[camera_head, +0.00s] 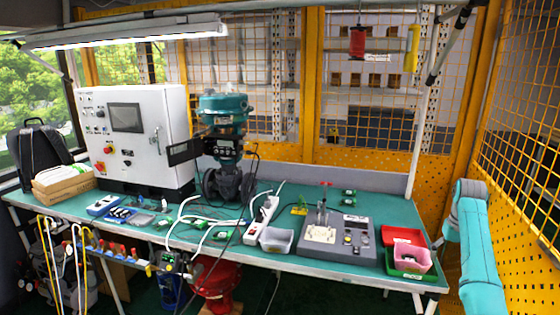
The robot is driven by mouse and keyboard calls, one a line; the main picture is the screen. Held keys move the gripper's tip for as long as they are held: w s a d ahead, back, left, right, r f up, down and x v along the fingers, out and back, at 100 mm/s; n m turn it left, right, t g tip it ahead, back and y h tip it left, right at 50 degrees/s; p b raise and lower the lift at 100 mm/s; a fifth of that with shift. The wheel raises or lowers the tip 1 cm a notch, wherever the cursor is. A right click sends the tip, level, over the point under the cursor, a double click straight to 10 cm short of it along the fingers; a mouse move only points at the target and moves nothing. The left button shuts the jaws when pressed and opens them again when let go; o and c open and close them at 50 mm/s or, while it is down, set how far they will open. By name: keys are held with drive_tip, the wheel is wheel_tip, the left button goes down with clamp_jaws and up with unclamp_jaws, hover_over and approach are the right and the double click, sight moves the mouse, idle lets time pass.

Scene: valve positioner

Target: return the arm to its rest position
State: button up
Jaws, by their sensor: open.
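My arm (475,250) stands at the right edge of the head view, beyond the right end of the workbench. Its teal link rises from the bottom of the picture to a bent joint (468,190) at about the height of the bench's back edge. A grey part of the arm (448,230) shows just left of the link, close to the bench corner in the picture. The fingers of my gripper cannot be made out in this view. Whether the arm touches anything cannot be told.
The green workbench (345,272) carries a white control cabinet (135,140), a teal valve positioner (224,108), a grey test box (337,237) and red and green bins (403,236). A yellow mesh fence (525,130) stands close to the right of my arm.

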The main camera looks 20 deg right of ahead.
drive_tip(key=a+f+t, duration=0.1)
drive_tip(key=a+f, duration=0.3)
drive_tip(key=f, duration=0.4)
drive_tip(key=a+f+n+t+h, duration=0.1)
drive_tip(key=a+f, duration=0.4)
drive_tip(key=f, duration=0.3)
drive_tip(key=a+f+t, duration=0.1)
drive_tip(key=a+f, duration=0.3)
drive_tip(key=f, duration=0.3)
drive_tip(key=s+a+f+n+t+h, duration=0.1)
drive_tip(key=s+a+f+t, duration=0.1)
drive_tip(key=s+a+f, duration=0.6)
drive_tip(key=s+a+f+n+t, duration=0.1)
drive_tip(key=s+a+f, duration=0.4)
drive_tip(key=a, duration=0.5)
drive_tip(key=s+a+r+n+t, duration=0.1)
drive_tip(key=s+a+r+t, duration=0.1)
drive_tip(key=s+a, duration=0.6)
drive_tip(key=s+a+r+n+t, duration=0.1)
drive_tip(key=s+a+r+t, duration=0.3)
drive_tip(key=s, duration=0.6)
drive_tip(key=s+a+r+t+y, duration=0.1)
drive_tip(key=s+a+r, duration=0.2)
drive_tip(key=s+r, duration=0.5)
drive_tip(key=s+a+r+n+t+y, duration=0.1)
drive_tip(key=s+a+r, duration=0.2)
drive_tip(key=s+r, duration=0.6)
wheel_tip(320, 180, up, 5)
drive_tip(key=shift+a+t, duration=0.3)
drive_tip(key=shift+a, duration=0.1)
